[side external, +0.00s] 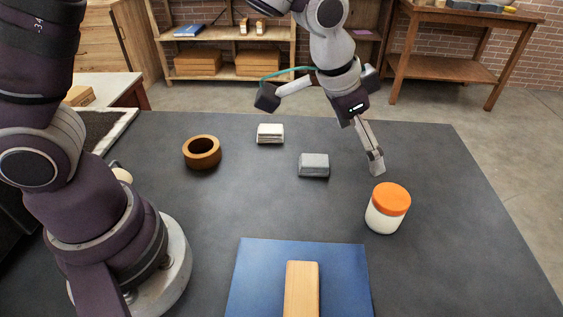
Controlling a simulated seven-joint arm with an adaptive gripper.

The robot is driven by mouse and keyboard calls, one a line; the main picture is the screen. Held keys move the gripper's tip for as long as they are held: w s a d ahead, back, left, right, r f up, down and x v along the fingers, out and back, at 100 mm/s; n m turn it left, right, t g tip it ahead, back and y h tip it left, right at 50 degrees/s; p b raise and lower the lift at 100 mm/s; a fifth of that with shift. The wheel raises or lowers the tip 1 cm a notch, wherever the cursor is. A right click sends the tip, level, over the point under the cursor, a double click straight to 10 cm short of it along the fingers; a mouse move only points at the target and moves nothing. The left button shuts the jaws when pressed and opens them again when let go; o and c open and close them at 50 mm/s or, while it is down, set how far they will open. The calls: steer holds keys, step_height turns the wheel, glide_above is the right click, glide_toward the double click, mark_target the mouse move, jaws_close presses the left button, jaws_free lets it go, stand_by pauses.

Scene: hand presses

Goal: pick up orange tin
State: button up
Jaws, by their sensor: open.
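The orange tin (387,210) shows as a short round container with a white body and an orange lid. It stands upright on the dark table (440,260), right of the middle. My gripper (376,163) is open and points down, just behind and slightly left of the tin in the picture. The fingers are seen nearly edge-on, so the gap between them is hard to make out. I see nothing held in them. The gripper looks apart from the tin and above the table.
A grey block (313,165), a white block (270,133) and a brown ring (202,152) lie left of the gripper. A blue mat (252,275) with a wooden block (301,290) is at the front. The table right of the tin is clear.

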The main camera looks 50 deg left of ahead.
steer(key=m, duration=0.1)
glide_above(388, 207)
steer(key=s+a, duration=0.1)
steer(key=a, duration=0.1)
step_height(388, 207, down, 5)
steer(key=shift+s+a, duration=0.1)
steer(key=x, duration=0.9)
steer(key=shift+w, duration=0.3)
steer(key=c, duration=1.3)
